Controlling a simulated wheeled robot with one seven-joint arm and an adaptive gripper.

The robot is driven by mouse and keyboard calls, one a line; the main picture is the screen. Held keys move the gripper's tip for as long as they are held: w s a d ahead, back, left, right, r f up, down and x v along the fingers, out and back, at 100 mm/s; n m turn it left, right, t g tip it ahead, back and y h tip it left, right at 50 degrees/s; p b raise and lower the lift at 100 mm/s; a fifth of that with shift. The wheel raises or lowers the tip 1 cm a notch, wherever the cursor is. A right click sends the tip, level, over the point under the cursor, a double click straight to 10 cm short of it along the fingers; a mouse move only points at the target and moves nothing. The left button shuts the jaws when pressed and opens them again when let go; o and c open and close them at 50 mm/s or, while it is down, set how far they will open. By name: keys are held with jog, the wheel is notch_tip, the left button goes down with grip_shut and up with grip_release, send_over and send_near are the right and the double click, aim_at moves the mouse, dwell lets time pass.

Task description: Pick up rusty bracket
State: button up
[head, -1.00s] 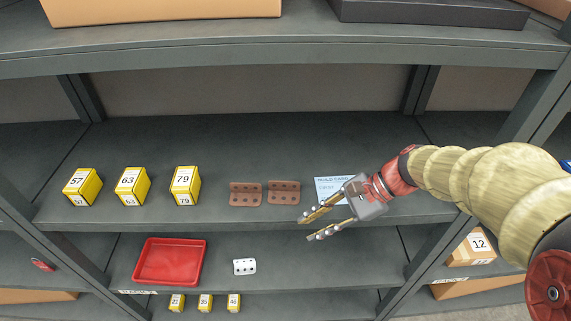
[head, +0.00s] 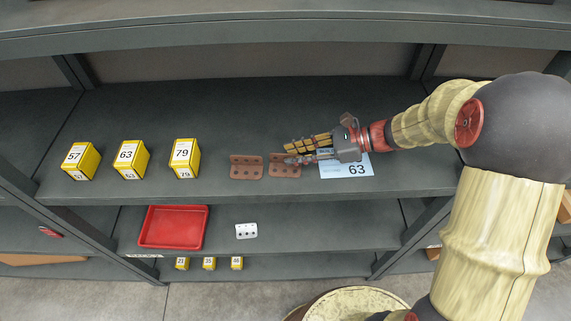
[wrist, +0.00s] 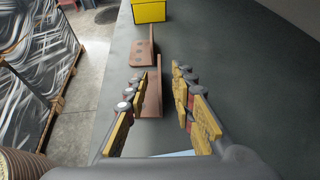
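Two rusty brown brackets with holes sit side by side on the grey shelf: the left bracket (head: 246,167) and the right bracket (head: 284,171). My gripper (head: 289,155) comes in from the right, with its fingertips over the right bracket in the head view. In the wrist view my gripper (wrist: 160,76) is open, and the nearer bracket (wrist: 153,98) shows between its yellow-padded fingers, partly behind the left finger. I cannot tell whether a finger touches it. The farther bracket (wrist: 141,53) lies beyond the fingertips.
A pale card marked 63 (head: 357,169) lies at the shelf edge under my gripper. Yellow boxes 57 (head: 80,161), 63 (head: 130,160) and 79 (head: 184,158) stand left. A red tray (head: 173,227) and white block (head: 246,231) are on the shelf below.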

jog(key=x, duration=0.2)
jog(key=shift+w+a+f, duration=0.1)
jog(key=shift+a+f, duration=0.05)
jog(key=shift+a, duration=0.15)
jog(key=c, duration=0.3)
grip_shut()
